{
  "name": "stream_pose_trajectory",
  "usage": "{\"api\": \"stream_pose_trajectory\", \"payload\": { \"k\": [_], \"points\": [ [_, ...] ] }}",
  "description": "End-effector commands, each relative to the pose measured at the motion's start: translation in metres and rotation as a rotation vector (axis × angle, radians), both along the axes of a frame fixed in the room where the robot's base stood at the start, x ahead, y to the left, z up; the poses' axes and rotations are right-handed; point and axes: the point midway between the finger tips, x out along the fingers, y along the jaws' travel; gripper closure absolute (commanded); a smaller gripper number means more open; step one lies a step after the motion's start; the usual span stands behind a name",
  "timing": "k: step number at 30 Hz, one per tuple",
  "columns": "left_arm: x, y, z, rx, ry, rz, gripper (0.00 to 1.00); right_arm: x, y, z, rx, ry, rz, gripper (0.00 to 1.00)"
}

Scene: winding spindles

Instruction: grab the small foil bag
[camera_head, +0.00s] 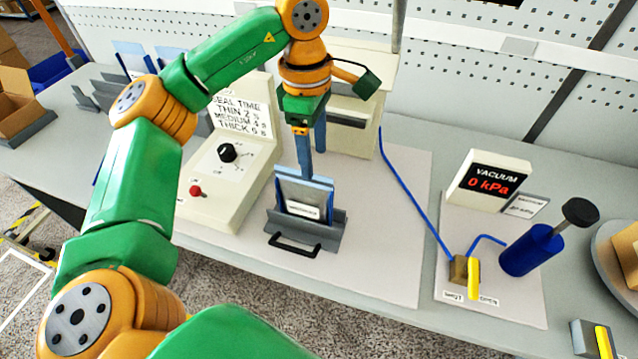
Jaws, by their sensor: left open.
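A dark grey foil bag (304,192) with a blue edge and a white label stands upright in a grey slotted holder (333,232) with a black handle, at the middle of the bench. My left gripper (312,164) comes down from above with its two blue fingers apart, one nearer and one farther. The fingertips are at the bag's top edge; I cannot tell whether they touch it. More blue-edged bags (133,60) stand in grey racks at the back left, partly hidden by my arm. My right gripper is not in view.
A sealer control box (226,180) with a black dial and red knob stands left of the holder. At right are a vacuum display (490,180) reading 0 kPa, a yellow-handled valve (473,279) and a blue pump (532,250). A blue hose (411,192) crosses the mat.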

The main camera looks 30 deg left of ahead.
Motion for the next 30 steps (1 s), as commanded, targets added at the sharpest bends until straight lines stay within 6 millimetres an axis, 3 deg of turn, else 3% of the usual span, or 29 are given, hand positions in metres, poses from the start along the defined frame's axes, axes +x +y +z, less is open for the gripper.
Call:
{"api": "stream_pose_trajectory", "payload": {
  "k": [3,8,10,14,20,21,28,30],
  "points": [
    [-0.004,0.017,-0.003,0.059,0.011,0.022,0.32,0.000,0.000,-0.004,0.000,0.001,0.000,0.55],
    [-0.006,0.019,-0.029,0.059,0.016,0.020,0.32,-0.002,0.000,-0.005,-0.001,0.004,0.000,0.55],
    [-0.006,0.021,-0.039,0.059,0.016,0.021,0.32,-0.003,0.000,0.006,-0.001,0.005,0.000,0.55],
    [-0.006,0.020,-0.060,0.057,0.013,0.019,0.32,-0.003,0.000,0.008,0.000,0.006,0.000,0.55],
    [-0.005,0.020,-0.065,0.056,0.009,0.018,0.32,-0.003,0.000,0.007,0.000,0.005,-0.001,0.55],
    [-0.005,0.020,-0.065,0.056,0.009,0.018,0.35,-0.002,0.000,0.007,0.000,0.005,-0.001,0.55],
    [-0.005,0.019,-0.064,0.054,0.010,0.018,0.97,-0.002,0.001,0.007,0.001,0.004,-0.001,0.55],
    [-0.005,0.019,-0.064,0.054,0.010,0.018,1.00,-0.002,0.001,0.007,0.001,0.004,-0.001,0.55]
  ]
}}
